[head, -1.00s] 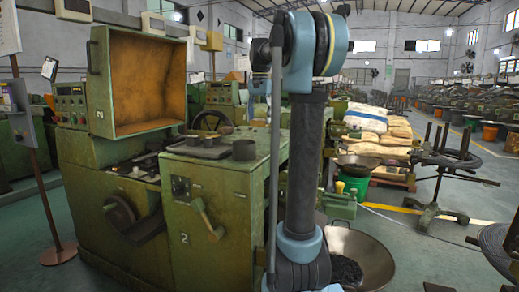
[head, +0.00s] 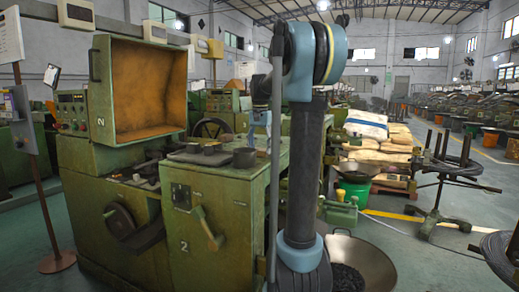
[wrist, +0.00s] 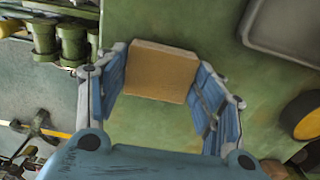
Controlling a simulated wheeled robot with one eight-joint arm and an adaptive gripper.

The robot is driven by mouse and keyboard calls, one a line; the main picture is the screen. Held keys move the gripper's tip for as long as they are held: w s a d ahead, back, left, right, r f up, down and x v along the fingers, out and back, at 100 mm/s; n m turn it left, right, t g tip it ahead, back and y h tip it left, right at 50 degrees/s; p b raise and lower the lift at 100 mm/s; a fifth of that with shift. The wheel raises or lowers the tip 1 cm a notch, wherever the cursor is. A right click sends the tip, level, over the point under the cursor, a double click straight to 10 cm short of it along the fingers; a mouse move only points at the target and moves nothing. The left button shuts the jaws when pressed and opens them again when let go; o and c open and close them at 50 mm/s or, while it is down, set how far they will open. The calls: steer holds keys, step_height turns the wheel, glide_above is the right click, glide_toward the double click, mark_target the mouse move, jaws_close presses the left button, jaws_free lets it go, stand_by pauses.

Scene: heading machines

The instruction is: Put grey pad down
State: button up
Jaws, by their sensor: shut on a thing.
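I cannot tell whether the pad touches that surface. In the head view the pad cannot be made out, and my own arm covers part of the scene.
A grey tray (wrist: 285,30) and a yellow round part (wrist: 308,117) lie at the right in the wrist view. In the head view, a green machine (head: 215,205) carries a dark cup (head: 244,158) on top. A metal basin (head: 372,262) stands on the floor.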

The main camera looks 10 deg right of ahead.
mark_target(260, 149)
steer(key=shift+f, duration=0.1)
steer(key=o, duration=0.9)
step_height(260, 149, up, 12)
steer(key=shift+r, duration=0.1)
